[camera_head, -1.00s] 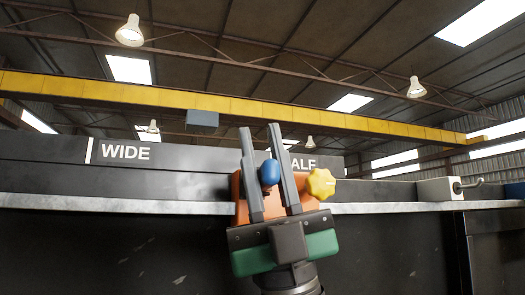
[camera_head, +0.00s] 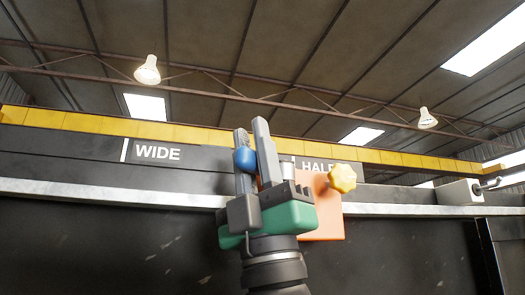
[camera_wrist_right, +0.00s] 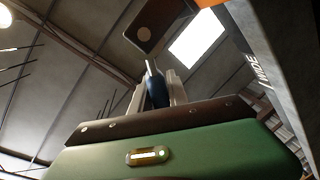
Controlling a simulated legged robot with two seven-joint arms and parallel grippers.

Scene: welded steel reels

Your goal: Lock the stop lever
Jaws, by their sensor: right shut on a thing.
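The orange stop block (camera_head: 322,222) sits on the rail of the dark bench in the head view, with a yellow star knob (camera_head: 342,178) on its right. The blue lever knob (camera_head: 245,158) stands left of the block. My right gripper (camera_head: 254,150), with a green body, points up and is shut on the blue knob, which sits between its grey fingers. The blue knob (camera_wrist_right: 157,92) also shows between the fingers in the right wrist view. The lever's shank is mostly hidden by the gripper. My left gripper is not in view.
A pale metal strip (camera_head: 120,195) runs along the bench below a dark board marked WIDE (camera_head: 158,153) and a partly covered HALF label (camera_head: 315,166). A grey box with a crank (camera_head: 460,192) stands at the right. The space above the rail is open.

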